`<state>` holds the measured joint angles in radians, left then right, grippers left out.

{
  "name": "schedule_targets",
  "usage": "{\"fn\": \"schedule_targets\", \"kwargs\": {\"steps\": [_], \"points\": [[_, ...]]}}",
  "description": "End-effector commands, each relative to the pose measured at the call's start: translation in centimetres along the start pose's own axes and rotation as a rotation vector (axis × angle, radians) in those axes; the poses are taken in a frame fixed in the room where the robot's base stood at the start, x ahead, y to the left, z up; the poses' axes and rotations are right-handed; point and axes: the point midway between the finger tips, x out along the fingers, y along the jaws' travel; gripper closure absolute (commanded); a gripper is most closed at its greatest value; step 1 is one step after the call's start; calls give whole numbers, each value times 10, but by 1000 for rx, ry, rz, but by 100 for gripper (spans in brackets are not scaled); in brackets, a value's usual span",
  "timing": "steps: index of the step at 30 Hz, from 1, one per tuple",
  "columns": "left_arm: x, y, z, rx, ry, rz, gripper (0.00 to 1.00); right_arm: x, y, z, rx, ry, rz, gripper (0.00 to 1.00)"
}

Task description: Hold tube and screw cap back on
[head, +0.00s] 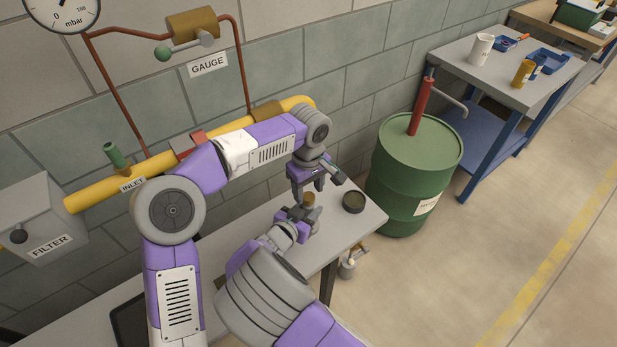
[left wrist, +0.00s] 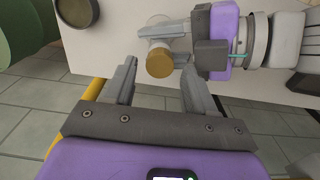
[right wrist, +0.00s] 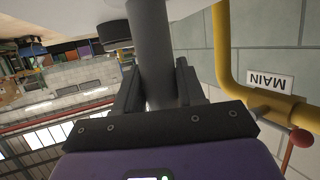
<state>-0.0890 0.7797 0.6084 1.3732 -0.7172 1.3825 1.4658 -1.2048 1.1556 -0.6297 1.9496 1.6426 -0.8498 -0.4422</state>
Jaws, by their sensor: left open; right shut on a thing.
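A tube (left wrist: 159,45) stands upright over the table end, with a round tan-brown cap (left wrist: 159,63) at its top. The cap also shows small in the head view (head: 309,198). I cannot tell how tightly it sits. My right gripper (head: 304,214) reaches in from the side and is shut on the tube; in the right wrist view the tube (right wrist: 152,50) is a dark grey cylinder between the fingers. My left gripper (head: 313,184) points down above the cap, open and empty. In the left wrist view its fingers (left wrist: 157,88) are apart, with the cap just beyond their tips.
A round dark dish (head: 353,203) stands on the table (head: 375,217) near its right end. A green drum (head: 415,170) is on the floor to the right. A yellow pipe (head: 97,196) and wall fittings run behind my left arm. A small bucket (head: 347,269) is on the floor.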

Motion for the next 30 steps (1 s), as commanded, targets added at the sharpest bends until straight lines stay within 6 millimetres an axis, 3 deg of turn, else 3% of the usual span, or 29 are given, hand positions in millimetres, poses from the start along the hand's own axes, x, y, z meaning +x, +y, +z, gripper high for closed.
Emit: {"fn": "schedule_targets", "kwargs": {"steps": [6,16,26,30], "points": [[19,0,0,0,-1,0,45,0,0,-1,0,1,0,100],[21,0,0,0,0,0,46,0,0,0,0,1,0,100],[21,0,0,0,0,0,97,0,0,0,0,1,0,100],[21,0,0,14,0,0,100,0,0,0,0,1,0,100]]}}
